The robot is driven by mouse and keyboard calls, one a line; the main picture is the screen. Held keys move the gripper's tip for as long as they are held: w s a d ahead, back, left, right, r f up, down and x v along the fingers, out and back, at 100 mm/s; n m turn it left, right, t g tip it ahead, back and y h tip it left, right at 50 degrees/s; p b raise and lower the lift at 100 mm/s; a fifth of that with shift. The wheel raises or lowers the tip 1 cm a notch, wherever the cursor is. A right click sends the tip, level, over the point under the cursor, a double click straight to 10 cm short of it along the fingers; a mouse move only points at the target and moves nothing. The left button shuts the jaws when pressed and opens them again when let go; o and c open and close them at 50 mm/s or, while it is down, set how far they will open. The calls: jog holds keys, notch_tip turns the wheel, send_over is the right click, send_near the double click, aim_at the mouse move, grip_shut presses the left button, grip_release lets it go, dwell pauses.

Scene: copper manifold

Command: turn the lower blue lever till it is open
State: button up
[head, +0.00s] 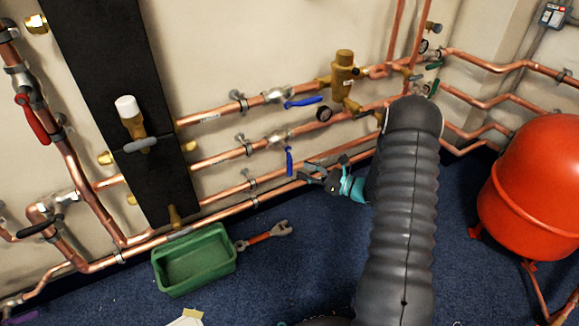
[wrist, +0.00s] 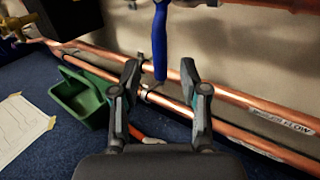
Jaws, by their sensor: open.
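The lower blue lever (head: 289,162) hangs down from its valve on the middle copper pipe, across the pipe's line. It also shows in the wrist view (wrist: 160,42), upright, with its free end between and beyond my fingertips. My gripper (head: 318,172) is open and empty, just right of the lever in the head view. In the wrist view my gripper's fingers (wrist: 161,77) stand apart on either side of the lever's lower end. I cannot tell whether either finger touches it. The upper blue lever (head: 303,102) lies roughly along the upper pipe.
Copper pipes (head: 222,156) run along the wall behind the lever. A green tray (head: 195,260) and a red-handled wrench (head: 262,238) lie on the blue floor below. A red tank (head: 535,185) stands at right. A paper (wrist: 25,135) shows at left in the wrist view.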

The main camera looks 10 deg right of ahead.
aim_at(290, 165)
jog(key=x, duration=0.6)
jog(key=shift+w+a, duration=0.2)
jog(key=shift+a, duration=0.05)
grip_shut()
